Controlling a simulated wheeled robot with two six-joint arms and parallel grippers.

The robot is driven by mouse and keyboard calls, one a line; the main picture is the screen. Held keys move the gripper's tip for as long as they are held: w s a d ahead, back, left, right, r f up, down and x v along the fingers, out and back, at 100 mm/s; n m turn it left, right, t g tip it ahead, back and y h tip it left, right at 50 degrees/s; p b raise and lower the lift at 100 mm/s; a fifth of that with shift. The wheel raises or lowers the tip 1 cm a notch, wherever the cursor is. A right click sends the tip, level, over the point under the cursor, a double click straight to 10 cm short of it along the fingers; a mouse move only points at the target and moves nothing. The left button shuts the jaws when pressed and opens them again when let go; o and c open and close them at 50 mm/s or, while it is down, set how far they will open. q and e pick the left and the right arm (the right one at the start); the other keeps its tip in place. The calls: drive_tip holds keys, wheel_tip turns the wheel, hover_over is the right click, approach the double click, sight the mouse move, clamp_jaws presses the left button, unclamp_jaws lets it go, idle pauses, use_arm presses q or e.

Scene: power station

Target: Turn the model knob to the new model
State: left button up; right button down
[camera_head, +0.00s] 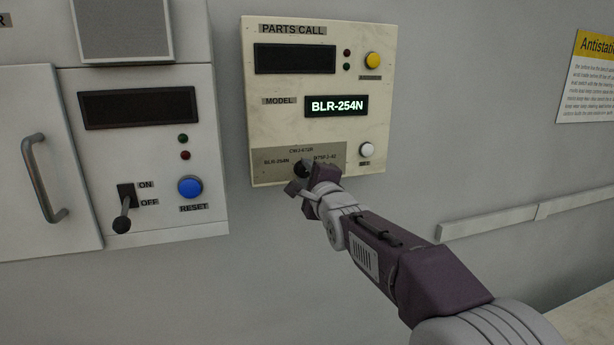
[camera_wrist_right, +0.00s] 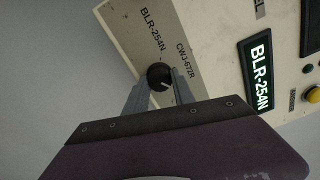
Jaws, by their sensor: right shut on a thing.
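The model knob (camera_wrist_right: 158,74) is small, round and black, with a light mark on its face. It sits on the grey plate (camera_head: 349,154) at the bottom of the cream parts call panel (camera_head: 261,95). The plate carries the labels BLR-254N, CWJ-672R and a third one, hard to read. The lit model display (camera_head: 336,106) reads BLR-254N; it also shows in the wrist view (camera_wrist_right: 260,75). My right gripper (camera_head: 303,180) is shut on the knob, with one finger on each side. In the head view it partly hides the knob. My left gripper is out of view.
A white SET button (camera_head: 367,150) lies right of the knob, and a yellow button (camera_head: 372,60) is higher up. On the left, a grey cabinet carries a blue reset button (camera_head: 190,187) and an on/off lever (camera_head: 123,213). Bare wall lies below the panel.

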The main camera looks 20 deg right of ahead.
drive_tip(key=shift+m, duration=0.6)
drive_tip(key=shift+r, duration=0.1)
drive_tip(key=c, duration=1.2)
unclamp_jaws()
drive_tip(key=shift+c, duration=0.2)
drive_tip(key=shift+o, duration=0.9)
drive_tip(key=shift+w, duration=0.1)
drive_tip(key=s+b, duration=0.2)
drive_tip(key=s, duration=0.2)
drive_tip(key=shift+s+f+b, duration=0.3)
drive_tip(key=shift+s+b, duration=0.05)
drive_tip(key=shift+b, duration=0.05)
approach(305, 174)
drive_tip(key=shift+w+r+b, duration=0.1)
drive_tip(key=shift+r+b, duration=0.15)
drive_tip(key=shift+b, duration=0.1)
